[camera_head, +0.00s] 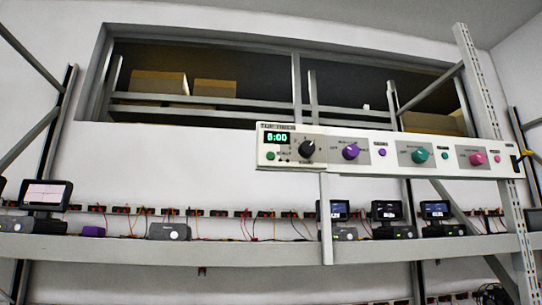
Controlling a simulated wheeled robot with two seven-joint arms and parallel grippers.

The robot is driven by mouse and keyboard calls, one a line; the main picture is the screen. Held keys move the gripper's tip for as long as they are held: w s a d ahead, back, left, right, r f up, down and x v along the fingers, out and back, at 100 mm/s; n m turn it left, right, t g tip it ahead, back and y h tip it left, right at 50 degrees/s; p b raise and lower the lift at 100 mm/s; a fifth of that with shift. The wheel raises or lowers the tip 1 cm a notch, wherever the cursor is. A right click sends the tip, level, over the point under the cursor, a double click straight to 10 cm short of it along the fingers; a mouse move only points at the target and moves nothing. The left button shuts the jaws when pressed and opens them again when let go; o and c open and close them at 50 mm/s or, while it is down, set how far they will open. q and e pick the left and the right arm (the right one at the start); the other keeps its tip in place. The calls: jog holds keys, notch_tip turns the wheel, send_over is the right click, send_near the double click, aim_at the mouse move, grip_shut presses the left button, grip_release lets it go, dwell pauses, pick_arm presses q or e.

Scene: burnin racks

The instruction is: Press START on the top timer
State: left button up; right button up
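A long white control panel (330,165) is fixed in front of the rack at the upper right. At its left end is a timer display (277,138) with green digits that look like 6:00 or 5:00. Below the display is a small green button (270,156) with a label too small to read. A black knob (306,149) sits to the right of it. Neither of my grippers is in view.
The panel also carries purple (351,152), teal (420,155) and pink (478,159) knobs. A grey shelf beam (150,249) spans the view below, with several small devices and wires on it. A slotted metal upright (490,90) stands at right.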

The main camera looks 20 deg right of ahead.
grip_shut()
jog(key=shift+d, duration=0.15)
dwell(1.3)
